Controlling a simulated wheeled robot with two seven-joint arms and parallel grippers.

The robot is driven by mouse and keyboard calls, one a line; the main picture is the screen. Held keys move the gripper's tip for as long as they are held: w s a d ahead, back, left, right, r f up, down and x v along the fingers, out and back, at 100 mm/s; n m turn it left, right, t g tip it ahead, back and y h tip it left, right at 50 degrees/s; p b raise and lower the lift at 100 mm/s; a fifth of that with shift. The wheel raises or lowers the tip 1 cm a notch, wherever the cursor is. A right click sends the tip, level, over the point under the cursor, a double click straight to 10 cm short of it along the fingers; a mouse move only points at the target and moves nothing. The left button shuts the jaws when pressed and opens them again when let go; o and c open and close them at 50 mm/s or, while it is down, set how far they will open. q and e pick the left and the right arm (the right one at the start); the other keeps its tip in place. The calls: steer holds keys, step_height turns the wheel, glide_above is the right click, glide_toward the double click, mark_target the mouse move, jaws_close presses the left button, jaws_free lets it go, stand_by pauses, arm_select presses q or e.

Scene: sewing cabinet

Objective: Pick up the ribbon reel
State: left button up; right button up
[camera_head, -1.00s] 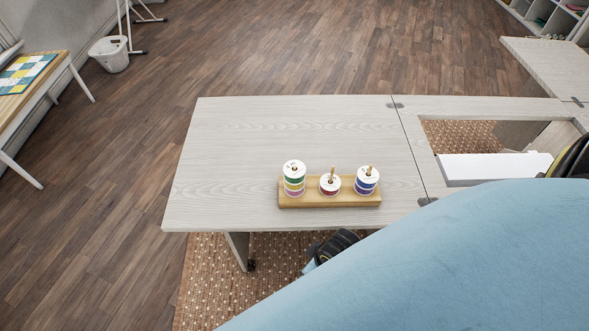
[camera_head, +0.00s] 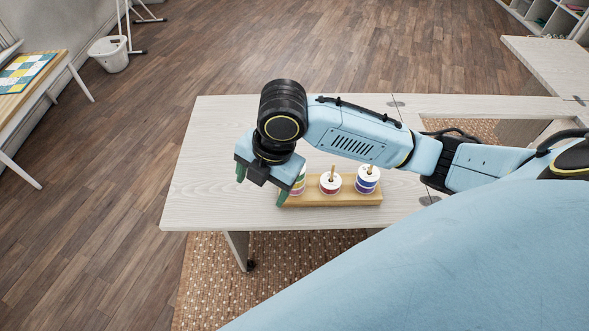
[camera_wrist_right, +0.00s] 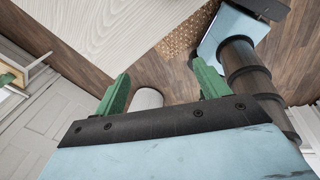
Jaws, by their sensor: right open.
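A wooden stand (camera_head: 345,200) on the pale table holds ribbon reels on three pegs. The left stack (camera_head: 300,184) is mostly hidden behind my right gripper. The middle peg bears a white-topped reel with red ribbon (camera_head: 330,184). The right peg bears blue and purple reels (camera_head: 367,180). My right gripper (camera_head: 262,187) is open above the table, just left of the left stack, overlapping it in the head view. Its green fingers are spread in the wrist view (camera_wrist_right: 162,90). A pale rounded thing (camera_wrist_right: 147,99) shows between them; I cannot tell what it is. My left gripper is out of view.
The table leaf (camera_head: 200,205) is otherwise clear. A textured rug (camera_head: 215,270) lies below it. A white basket (camera_head: 109,54) stands on the floor at the upper left. A side table with a checked mat (camera_head: 22,75) is at the left.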

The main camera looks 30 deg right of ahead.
steer(key=w+d+r+n+g+h, duration=0.2)
steer(key=w+d+r+n, duration=0.35)
steer(key=d+r, duration=0.35)
steer(key=shift+n, duration=0.25)
steer(key=f, duration=0.3)
steer(key=d+f+b, duration=0.1)
steer(key=f, duration=0.5)
steer(key=shift+s+d+f, duration=0.15)
steer(key=shift+s+f, duration=0.1)
steer(key=shift+s, duration=0.15)
step_height(320, 180, down, 4)
steer(key=shift+s+f+b, duration=0.15)
steer(key=shift+f+b, duration=0.1)
steer(key=shift+b, duration=0.5)
steer(key=shift+f, duration=0.25)
steer(key=c, duration=1)
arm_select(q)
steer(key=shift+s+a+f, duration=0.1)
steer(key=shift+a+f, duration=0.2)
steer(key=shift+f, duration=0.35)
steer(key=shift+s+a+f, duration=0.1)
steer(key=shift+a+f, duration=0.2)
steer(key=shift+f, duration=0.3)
arm_select(e)
steer(key=shift+r, duration=0.1)
steer(key=shift+c, duration=0.2)
